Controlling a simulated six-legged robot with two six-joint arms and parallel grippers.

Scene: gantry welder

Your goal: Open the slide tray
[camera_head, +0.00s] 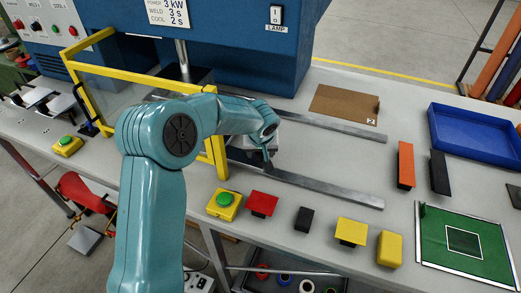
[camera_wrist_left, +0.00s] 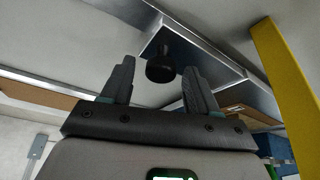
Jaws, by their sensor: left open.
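The slide tray (camera_head: 243,158) is a grey metal piece between two long steel rails, partly hidden behind my left arm and the yellow frame. In the left wrist view the tray (camera_wrist_left: 205,50) shows its bright metal edge and a round black knob (camera_wrist_left: 162,66). My left gripper (camera_head: 267,158) is at the tray's right end in the head view. In the left wrist view my left gripper (camera_wrist_left: 158,88) is open, with the knob showing between and beyond its two dark fingertips. I cannot tell whether they touch it. My right gripper is not in view.
The yellow guard frame (camera_head: 216,150) stands close beside my left arm. The steel rails (camera_head: 325,188) run right over clear table. A red block (camera_head: 262,203), a green button box (camera_head: 224,203) and several coloured pieces line the front. A brown board (camera_head: 343,103) lies behind.

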